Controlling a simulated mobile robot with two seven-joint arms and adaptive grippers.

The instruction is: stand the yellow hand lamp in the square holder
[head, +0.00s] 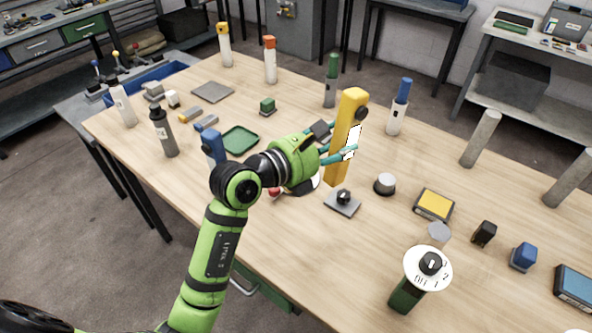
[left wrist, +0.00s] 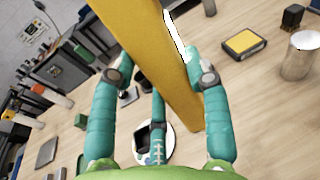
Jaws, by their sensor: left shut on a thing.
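The yellow hand lamp (head: 347,122) is a long yellow bar with a dark round knob near its top and a white panel on its side. My left gripper (head: 341,146) is shut around its middle and holds it nearly upright, leaning slightly. In the left wrist view the lamp (left wrist: 165,60) runs between the teal fingers (left wrist: 163,95). Its lower end is close to a grey plate with a black knob; whether it touches the table is unclear. My right gripper is not in view.
The wooden table (head: 300,240) holds many items. Near the lamp are the knob plate (head: 342,203), a round grey knob (head: 385,184) and a blue-topped bottle (head: 398,108). A green tray (head: 240,139) lies left. A white dial (head: 428,268) stands at the front.

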